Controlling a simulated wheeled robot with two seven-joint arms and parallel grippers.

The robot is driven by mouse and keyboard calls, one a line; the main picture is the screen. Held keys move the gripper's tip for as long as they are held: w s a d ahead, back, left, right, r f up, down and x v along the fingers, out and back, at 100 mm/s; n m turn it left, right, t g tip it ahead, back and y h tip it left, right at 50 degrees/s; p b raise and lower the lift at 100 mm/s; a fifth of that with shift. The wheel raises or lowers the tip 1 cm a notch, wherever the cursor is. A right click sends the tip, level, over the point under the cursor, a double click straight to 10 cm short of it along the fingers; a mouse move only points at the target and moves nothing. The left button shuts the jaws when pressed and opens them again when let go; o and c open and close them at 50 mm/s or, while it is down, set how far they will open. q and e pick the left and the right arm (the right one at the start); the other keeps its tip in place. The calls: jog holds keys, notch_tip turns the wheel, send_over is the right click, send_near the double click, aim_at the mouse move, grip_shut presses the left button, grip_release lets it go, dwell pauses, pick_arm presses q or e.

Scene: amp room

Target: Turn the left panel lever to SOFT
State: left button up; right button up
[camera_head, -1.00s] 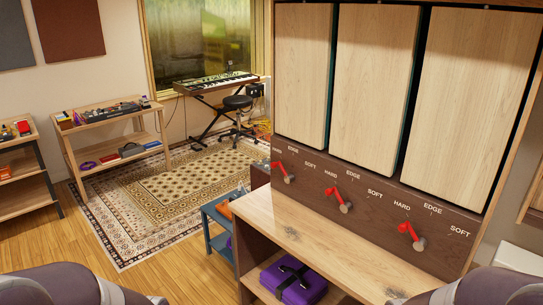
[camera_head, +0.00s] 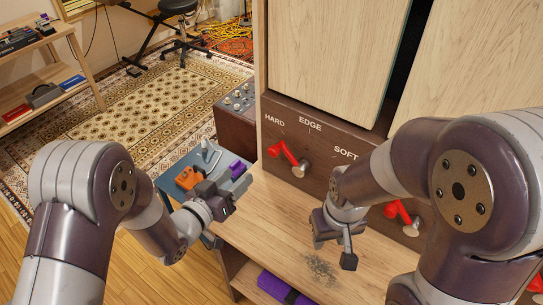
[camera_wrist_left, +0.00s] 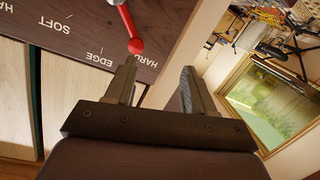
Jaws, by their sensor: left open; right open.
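The left panel lever (camera_head: 287,154) is a red handle with a ball end on a grey hub, on the dark brown panel (camera_head: 320,180). It points up and left, toward the HARD label, with EDGE above and SOFT to the right. In the left wrist view the lever's red ball (camera_wrist_left: 135,46) is beside the HARD label. My left gripper (camera_head: 236,184) is open and empty, left of the lever and apart from it in the head view. It also shows in the left wrist view (camera_wrist_left: 157,80), fingers spread. My right gripper (camera_head: 333,250) is open and empty above the wooden shelf.
A second red lever (camera_head: 398,212) is partly hidden behind my right arm; another red lever (camera_head: 535,284) shows at the right edge. The wooden shelf (camera_head: 275,215) lies below the panel. A blue-grey stand (camera_head: 172,177) with an orange item (camera_head: 188,178) is near my left gripper.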

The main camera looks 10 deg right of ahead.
aim_at(270, 154)
pick_arm(q)
jog(key=w+d, duration=0.2)
jog(key=d, duration=0.1)
jog(key=w+d+h, duration=0.1)
jog(key=w+d, duration=0.1)
jog(key=d, duration=0.2)
jog(key=w+d+r+h+p, duration=0.1)
jog(key=w+d, duration=0.2)
jog(key=shift+w+d, duration=0.1)
jog(key=shift+d, duration=0.3)
grip_shut()
